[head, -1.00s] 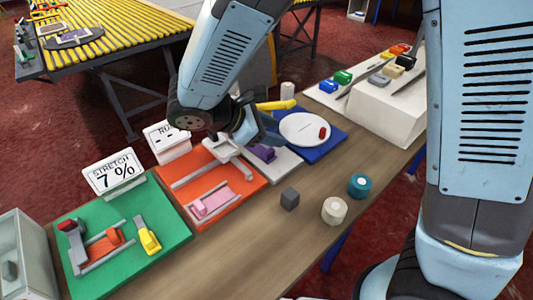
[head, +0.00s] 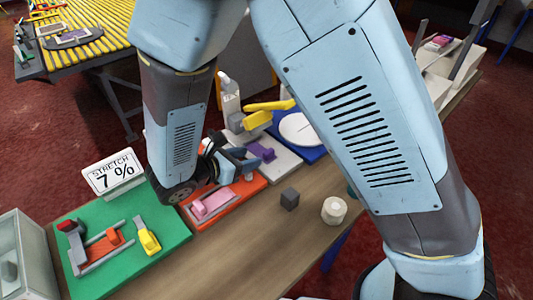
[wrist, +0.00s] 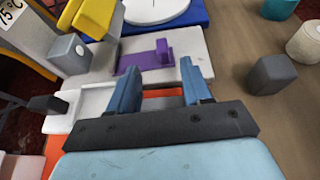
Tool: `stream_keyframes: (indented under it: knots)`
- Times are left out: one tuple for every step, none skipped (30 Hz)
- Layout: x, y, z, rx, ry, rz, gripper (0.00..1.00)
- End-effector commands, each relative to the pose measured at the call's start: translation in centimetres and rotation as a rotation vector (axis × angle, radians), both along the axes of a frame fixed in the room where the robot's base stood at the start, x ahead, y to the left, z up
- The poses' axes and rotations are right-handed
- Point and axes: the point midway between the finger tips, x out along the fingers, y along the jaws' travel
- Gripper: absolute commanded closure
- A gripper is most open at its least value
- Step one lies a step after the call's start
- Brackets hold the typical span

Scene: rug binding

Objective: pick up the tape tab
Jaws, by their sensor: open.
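No piece is labelled as the tape tab, so I cannot tell for certain which one it is. A purple piece with an upright block (head: 262,151) lies on a white plate (head: 284,165); the purple piece (wrist: 150,56) also shows in the wrist view, beyond my fingertips. A pink piece (head: 212,204) lies on the orange board (head: 243,190), in front of my gripper in the head view. My gripper (head: 238,160) is open above the boards. In the wrist view its two blue fingers (wrist: 160,82) stand wide apart with nothing held between them.
A grey cube (head: 289,198) and a cream roll (head: 334,210) stand on the wooden table (head: 255,240). A green board (head: 180,228) lies left. A yellow lever (head: 268,106) rises behind my gripper. A white disc (head: 297,128) lies on a blue board (wrist: 190,18).

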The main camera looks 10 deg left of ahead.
Motion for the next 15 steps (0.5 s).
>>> stream_keyframes:
  knots:
    - [0.5, -0.4, -0.3, -0.001, 0.001, -0.001, 0.51]
    - [0.7, -0.5, -0.4, 0.000, 0.000, 0.000, 0.51]
    - [0.9, -0.7, -0.5, 0.000, 0.001, -0.001, 0.51]
    - [1.1, -0.8, -0.5, 0.000, 0.001, -0.001, 0.51]
    - [1.2, -0.9, -0.6, 0.000, 0.001, -0.001, 0.51]
    - [1.3, -1.0, -0.6, 0.000, 0.001, -0.001, 0.51]
    - [1.3, -1.0, -0.7, 0.001, 0.001, 0.000, 0.51]
    - [1.4, -1.1, -0.7, 0.001, 0.001, 0.000, 0.51]
    - [1.5, -1.2, -0.8, 0.001, 0.001, 0.000, 0.51]
    - [1.6, -1.3, -0.8, 0.001, 0.001, 0.000, 0.51]
    - [1.7, -1.4, -0.9, 0.001, 0.001, 0.000, 0.51]
    - [1.9, -1.7, -1.0, 0.000, 0.001, 0.000, 0.51]
    - [2.1, -1.9, -1.2, 0.000, 0.001, 0.000, 0.51]
    - [2.4, -2.2, -1.3, -0.001, 0.001, -0.001, 0.51]
    - [2.7, -2.5, -1.5, -0.001, 0.000, -0.002, 0.51]
